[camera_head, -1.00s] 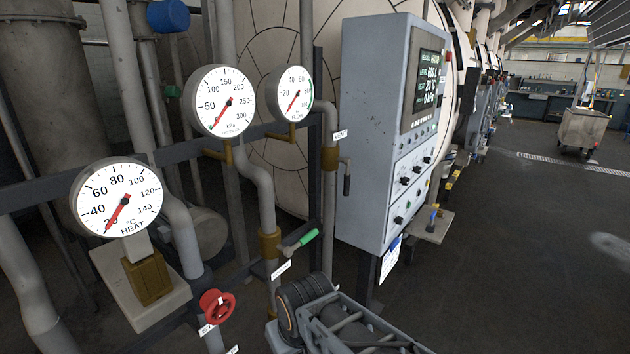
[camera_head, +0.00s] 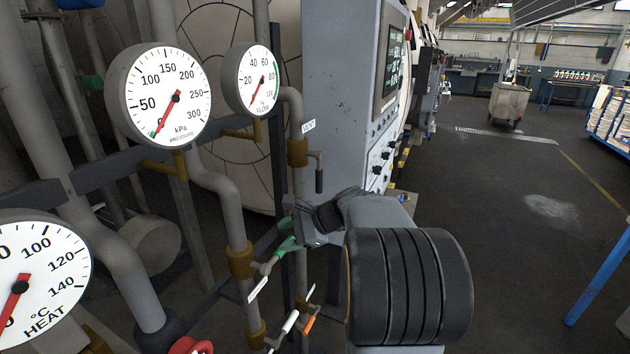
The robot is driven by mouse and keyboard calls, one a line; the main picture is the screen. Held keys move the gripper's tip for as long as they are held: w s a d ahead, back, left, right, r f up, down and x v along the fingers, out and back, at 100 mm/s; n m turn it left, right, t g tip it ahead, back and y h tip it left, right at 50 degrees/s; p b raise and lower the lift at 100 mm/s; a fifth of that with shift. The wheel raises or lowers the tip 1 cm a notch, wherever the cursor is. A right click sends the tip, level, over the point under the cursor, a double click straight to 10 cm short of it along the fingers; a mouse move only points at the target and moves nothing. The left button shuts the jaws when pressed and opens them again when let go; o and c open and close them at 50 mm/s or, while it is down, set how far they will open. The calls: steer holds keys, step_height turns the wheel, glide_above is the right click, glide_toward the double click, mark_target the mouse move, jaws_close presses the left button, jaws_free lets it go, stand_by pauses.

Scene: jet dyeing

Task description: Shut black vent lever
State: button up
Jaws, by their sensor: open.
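The black vent lever (camera_head: 319,181) hangs straight down from a bent stem beside a brass valve (camera_head: 297,152) on a grey pipe. A small white VENT label (camera_head: 309,125) is fixed above it. My gripper (camera_head: 297,224) shows small and partly hidden at the end of my arm, below and slightly left of the lever. It is open and apart from the lever. It looks close to the green-handled lever (camera_head: 287,246), but I cannot tell whether they touch.
Gauges for pressure (camera_head: 158,95), flow (camera_head: 251,80) and heat (camera_head: 36,280) stand left. The grey control cabinet (camera_head: 340,85) stands just right of the vent lever. White (camera_head: 290,321) and orange (camera_head: 308,325) handles and a red handwheel (camera_head: 191,346) are below.

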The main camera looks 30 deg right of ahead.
steer(key=w+d+r+m+t, duration=0.1)
steer(key=w+d+m+t, duration=0.15)
steer(key=d, duration=0.35)
steer(key=w+d+r+m+t, duration=0.1)
steer(key=d+m+t, duration=0.1)
steer(key=d+m, duration=0.25)
steer(key=m+t+h, duration=0.2)
steer(key=m+t, duration=0.3)
glide_toward(319, 175)
step_height(319, 175, down, 3)
steer(key=d, duration=0.1)
steer(key=p+x, duration=0.2)
steer(key=x, duration=1)
steer(key=shift+w+p, duration=0.3)
steer(key=shift+w, duration=0.05)
steer(key=shift+a, duration=0.1)
steer(key=shift+c, duration=0.2)
jaws_close()
